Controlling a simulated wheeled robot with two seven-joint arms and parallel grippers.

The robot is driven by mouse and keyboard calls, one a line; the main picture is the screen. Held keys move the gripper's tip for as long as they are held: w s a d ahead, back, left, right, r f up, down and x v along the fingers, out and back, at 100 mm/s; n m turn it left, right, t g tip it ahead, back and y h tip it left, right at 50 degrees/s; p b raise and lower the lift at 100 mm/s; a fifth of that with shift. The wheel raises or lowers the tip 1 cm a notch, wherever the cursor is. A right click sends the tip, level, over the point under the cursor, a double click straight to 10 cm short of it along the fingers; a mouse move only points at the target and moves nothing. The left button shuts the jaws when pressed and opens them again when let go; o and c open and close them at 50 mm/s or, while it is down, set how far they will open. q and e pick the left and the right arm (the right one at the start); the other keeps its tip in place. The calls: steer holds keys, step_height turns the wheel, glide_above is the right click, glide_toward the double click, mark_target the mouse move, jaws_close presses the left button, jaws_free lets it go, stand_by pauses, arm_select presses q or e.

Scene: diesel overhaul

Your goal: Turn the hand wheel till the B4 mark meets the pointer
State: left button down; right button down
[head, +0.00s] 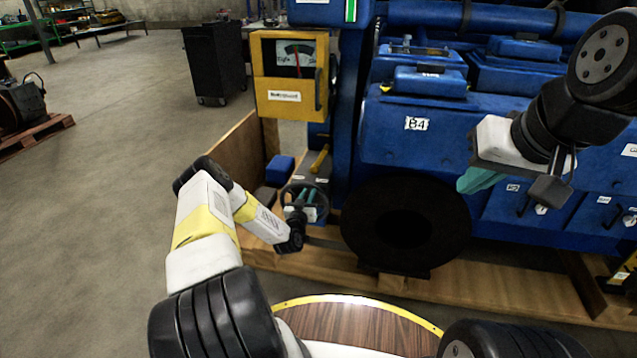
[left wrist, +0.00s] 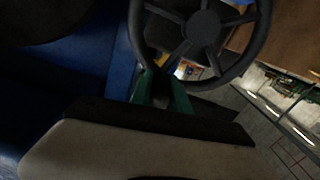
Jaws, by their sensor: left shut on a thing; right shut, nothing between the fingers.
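The dark spoked hand wheel (head: 284,196) is low at the left end of the blue engine in the head view. It fills the top of the left wrist view (left wrist: 205,27). My left gripper (head: 307,196) is at the wheel, its teal fingers (left wrist: 162,92) shut on the rim. My right gripper (head: 478,180) is shut and empty, in front of the engine on the right.
A yellow gauge box (head: 283,97) with a red needle stands behind the wheel. A wooden skid (head: 480,286) runs along the engine's base. Open floor lies left; a black cabinet (head: 217,65) stands behind.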

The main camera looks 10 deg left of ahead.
arm_select(q)
steer(key=shift+a+r+n, duration=0.1)
steer(key=shift+a+n, duration=0.15)
steer(key=shift+n, duration=0.05)
